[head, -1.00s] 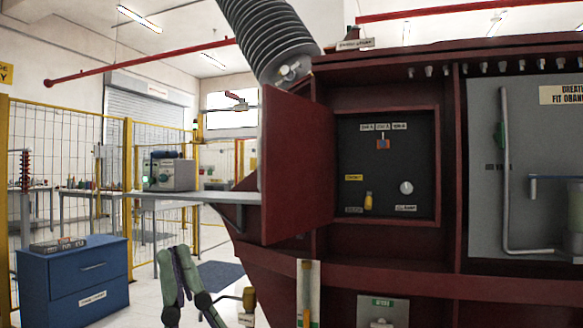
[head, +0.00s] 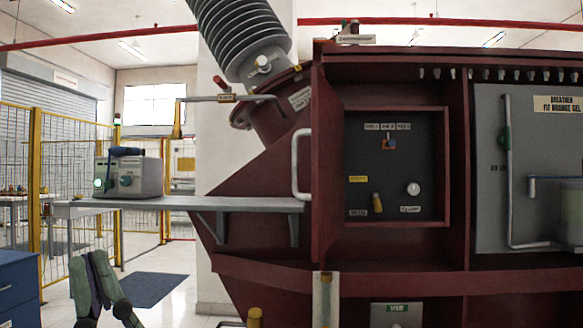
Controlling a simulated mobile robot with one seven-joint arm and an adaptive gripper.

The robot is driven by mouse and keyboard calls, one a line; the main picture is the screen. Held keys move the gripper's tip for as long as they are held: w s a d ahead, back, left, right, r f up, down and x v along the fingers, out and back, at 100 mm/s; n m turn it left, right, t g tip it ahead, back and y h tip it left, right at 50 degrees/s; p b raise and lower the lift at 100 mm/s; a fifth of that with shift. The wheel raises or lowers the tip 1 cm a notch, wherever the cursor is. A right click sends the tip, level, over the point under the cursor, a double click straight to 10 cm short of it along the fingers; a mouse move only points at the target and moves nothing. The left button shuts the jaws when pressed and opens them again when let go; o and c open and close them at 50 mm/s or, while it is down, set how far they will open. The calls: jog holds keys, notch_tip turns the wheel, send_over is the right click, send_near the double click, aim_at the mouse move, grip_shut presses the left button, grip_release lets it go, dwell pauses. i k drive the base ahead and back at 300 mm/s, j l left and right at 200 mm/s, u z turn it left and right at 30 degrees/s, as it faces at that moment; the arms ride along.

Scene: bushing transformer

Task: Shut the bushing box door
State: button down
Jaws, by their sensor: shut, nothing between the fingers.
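The dark red bushing box door (head: 325,165) stands open at the left side of the box opening (head: 395,165). It is swung out toward me and seen nearly edge-on. Its pale bar handle (head: 300,163) sticks out on the left of the door. The box opening is uncovered, with a dark panel of knobs and labels inside. My gripper (head: 91,255) is low at the left, with its fingers together and nothing between them. It is well left of and below the door, clear of it.
A grey shelf (head: 190,203) on brackets juts out left of the door and holds a grey instrument (head: 128,177). A lever rod (head: 235,98) and the ribbed bushing (head: 240,40) are above it. A blue cabinet (head: 15,290) is at lower left.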

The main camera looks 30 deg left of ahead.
aim_at(327, 132)
jog(key=k+j, duration=0.1)
jog(key=j, duration=0.3)
jog(key=k+j, duration=0.1)
jog(key=j, duration=0.3)
jog(key=k+j, duration=0.1)
jog(key=j, duration=0.3)
jog(key=j+u, duration=0.35)
jog(key=i+j+u, duration=0.1)
jog(key=u, duration=0.4)
jog(key=j, duration=0.1)
